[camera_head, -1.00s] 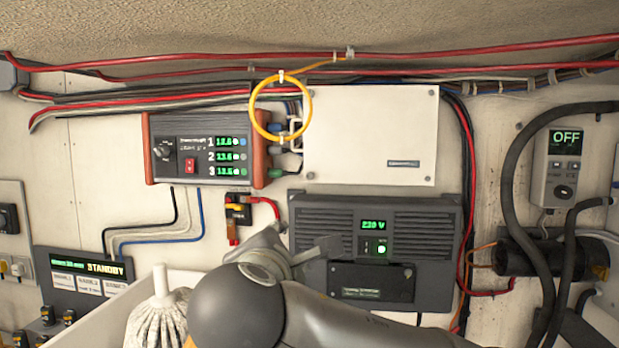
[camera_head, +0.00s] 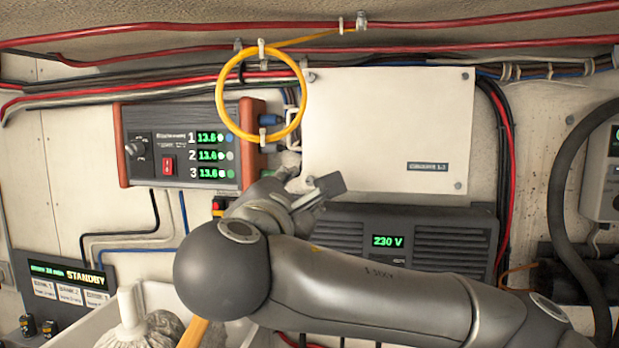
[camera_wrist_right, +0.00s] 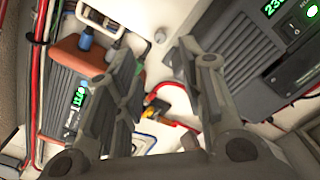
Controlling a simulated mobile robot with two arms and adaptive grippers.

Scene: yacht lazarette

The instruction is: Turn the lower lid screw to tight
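The white lid (camera_head: 390,125) of a wall box is at the upper middle of the head view. Its lower right screw (camera_head: 458,185) shows as a small grey head; the lower left corner is largely hidden behind my right gripper (camera_head: 312,188). In the right wrist view a small grey round head, apparently a lid screw (camera_wrist_right: 160,36), shows just beyond the gap between the fingertips. The right gripper is open in that view (camera_wrist_right: 157,52), fingers apart with nothing between them. I cannot tell the screw's turn position. My left gripper is not in view.
A yellow cable loop (camera_head: 222,100) hangs left of the lid, over the orange-ended charger (camera_head: 150,150). The inverter (camera_head: 455,240) sits below the lid. Red cables (camera_head: 200,38) run above. A mop head (camera_head: 160,328) and white bin are at lower left.

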